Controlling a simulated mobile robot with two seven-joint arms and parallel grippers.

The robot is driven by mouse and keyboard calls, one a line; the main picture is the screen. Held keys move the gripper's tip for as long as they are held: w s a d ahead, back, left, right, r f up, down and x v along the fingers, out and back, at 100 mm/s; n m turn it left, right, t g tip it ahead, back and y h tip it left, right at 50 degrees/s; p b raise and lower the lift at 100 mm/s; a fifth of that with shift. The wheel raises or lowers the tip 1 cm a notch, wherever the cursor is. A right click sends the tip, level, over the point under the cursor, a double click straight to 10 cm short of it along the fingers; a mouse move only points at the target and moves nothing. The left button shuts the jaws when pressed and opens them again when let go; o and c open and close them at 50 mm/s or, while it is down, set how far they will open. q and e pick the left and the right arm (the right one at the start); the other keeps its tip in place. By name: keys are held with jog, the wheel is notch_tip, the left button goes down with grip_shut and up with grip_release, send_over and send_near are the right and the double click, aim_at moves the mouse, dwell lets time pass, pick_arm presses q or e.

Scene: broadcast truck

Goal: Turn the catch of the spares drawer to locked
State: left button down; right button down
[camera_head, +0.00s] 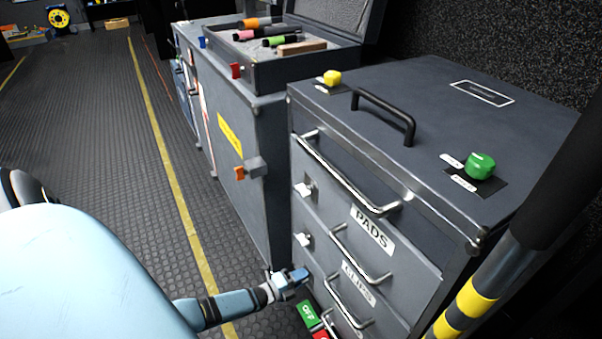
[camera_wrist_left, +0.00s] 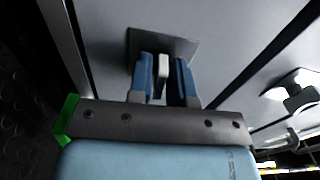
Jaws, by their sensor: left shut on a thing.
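The grey drawer cabinet (camera_head: 345,205) stands at the right in the head view, with handles, PADS and CLIPS labels, and white catches (camera_head: 303,189) down its left side. No spares label is readable. My left gripper (camera_head: 293,278) is low at the cabinet's left edge, below two visible catches. In the left wrist view its blue fingers (camera_wrist_left: 165,78) are shut on a small white catch (camera_wrist_left: 162,70) standing out from a dark square plate (camera_wrist_left: 185,46). The fingers hide part of this catch, and its turn position is not clear. My right gripper is not in view.
A green OFF block (camera_head: 308,315) sits just right of the gripper, low down. A second grey cabinet (camera_head: 250,190) with an orange-tipped catch stands left of the drawers. A yellow-banded dark bar (camera_head: 470,300) crosses the right side. The ribbed floor (camera_head: 110,140) at left is clear.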

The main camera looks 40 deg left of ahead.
pick_arm(q)
jog(key=shift+m, duration=0.3)
jog(key=c, duration=1.2)
grip_release()
jog(key=shift+c, duration=0.2)
